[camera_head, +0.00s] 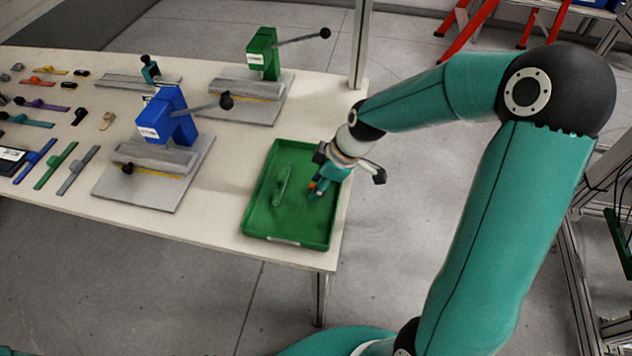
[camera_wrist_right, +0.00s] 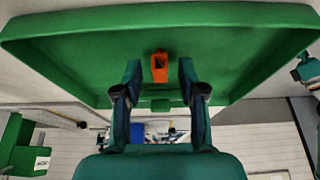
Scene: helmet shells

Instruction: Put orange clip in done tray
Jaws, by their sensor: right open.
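The orange clip (camera_wrist_right: 159,68) is between the spread fingertips of my right gripper (camera_wrist_right: 160,82) in the wrist view, with a visible gap on both sides. In the head view a small orange patch (camera_head: 312,186) shows at the gripper's tips, low over the green tray. My right gripper (camera_head: 315,190) is open above the tray's right half. The green tray (camera_head: 284,238) lies at the table's right end; its wall also shows in the wrist view (camera_wrist_right: 160,16). I cannot tell whether the clip touches the tray floor. My left gripper is not in view.
A green strip-like part (camera_head: 281,186) is in the tray's left half. A blue press (camera_head: 172,118) and a green press (camera_head: 263,55) stand on grey plates to the left and behind. Several coloured strips and clips lie at the table's left. The table edge is close beside the tray.

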